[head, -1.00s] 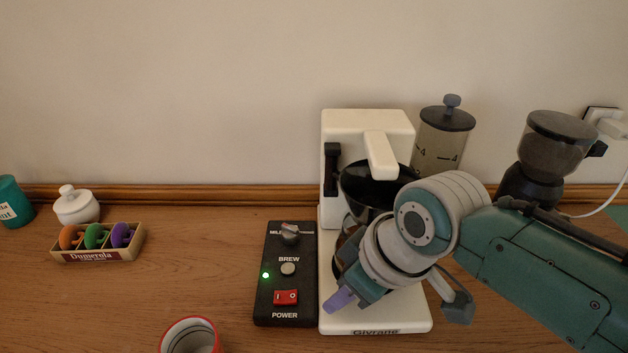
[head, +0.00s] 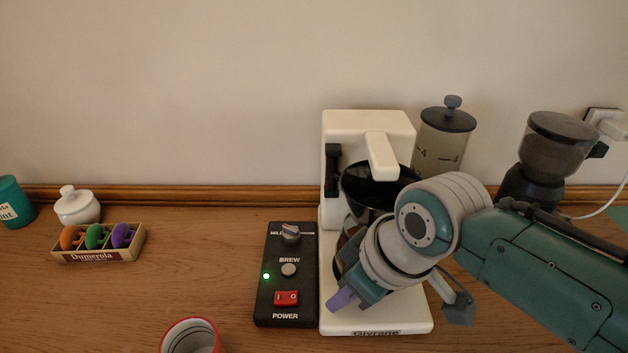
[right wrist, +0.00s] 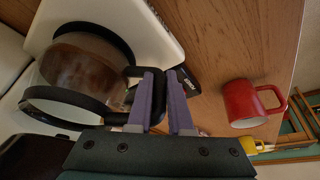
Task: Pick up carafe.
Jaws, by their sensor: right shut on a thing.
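The coffee maker (head: 372,125) is white, with a black brew basket (head: 375,190) above the carafe. The glass carafe (right wrist: 88,62) has black bands and a black handle, and sits at the coffee maker in the right wrist view. In the head view my right arm hides most of it. My right gripper (right wrist: 165,100) has its purple fingers shut on the carafe's handle. The gripper also shows low in front of the coffee maker in the head view (head: 346,292). My left gripper is not in view.
A black control panel (head: 286,262) with a lit green light stands left of the coffee maker. A red mug (head: 190,338) is at the front edge of the view. A clear canister (head: 440,150) and a grinder (head: 545,155) stand behind right.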

